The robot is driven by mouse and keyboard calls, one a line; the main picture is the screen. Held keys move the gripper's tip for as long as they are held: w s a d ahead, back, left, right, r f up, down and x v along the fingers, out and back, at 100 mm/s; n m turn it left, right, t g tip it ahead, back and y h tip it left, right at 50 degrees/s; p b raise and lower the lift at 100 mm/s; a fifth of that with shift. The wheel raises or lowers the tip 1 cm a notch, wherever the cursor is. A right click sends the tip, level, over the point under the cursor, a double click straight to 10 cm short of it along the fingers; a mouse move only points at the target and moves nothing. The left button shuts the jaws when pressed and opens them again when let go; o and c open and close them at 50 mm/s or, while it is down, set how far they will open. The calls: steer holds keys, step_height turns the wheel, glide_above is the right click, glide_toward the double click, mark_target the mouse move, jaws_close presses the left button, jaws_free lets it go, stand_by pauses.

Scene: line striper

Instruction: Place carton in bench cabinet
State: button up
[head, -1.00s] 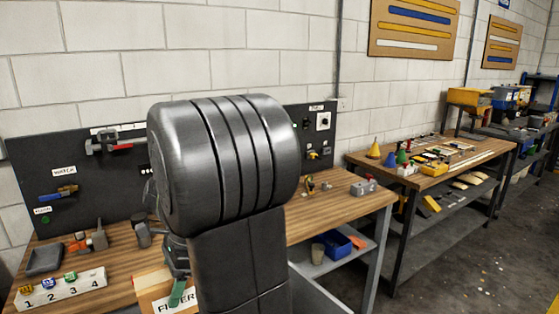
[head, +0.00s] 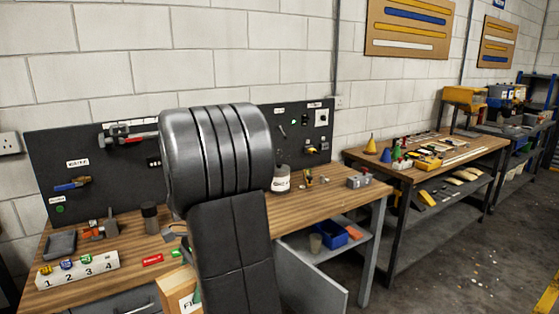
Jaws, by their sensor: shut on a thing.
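The carton (head: 172,291) is a light brown box with a white label, of which only "FI" shows. It is in the head view at the bottom, before the bench's front edge. My thick dark arm covers its right side. My gripper (head: 183,252) shows only as a small grey and green part just above the carton, mostly behind my arm. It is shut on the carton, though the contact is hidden. The bench cabinet's grey door (head: 315,278) stands open under the wooden bench, right of my arm. The cabinet's inside is mostly hidden by my arm.
The bench top (head: 325,205) holds a numbered block (head: 78,269), a white-labelled container (head: 281,180) and several tools. A blue bin (head: 332,235) sits on an open shelf under it. A second bench (head: 460,150) stands at right. The floor at right is mostly clear.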

steer(key=w+d+f+n+h, duration=0.1)
steer(key=w+d+f+n, duration=0.2)
steer(key=d+f, duration=0.4)
steer(key=w+d+f+n+g+h, duration=0.1)
steer(key=w+d+f+n, duration=0.2)
steer(key=d+f, duration=0.4)
steer(key=w+d+f+n+h, duration=0.1)
steer(key=w+d+f+n, duration=0.2)
steer(key=w+d+f, duration=0.2)
step_height(320, 180, down, 2)
steer(key=shift+d+f+n, duration=0.1)
steer(key=shift+d+n, duration=0.2)
steer(key=shift+d, duration=0.85)
steer(key=shift+a, duration=0.1)
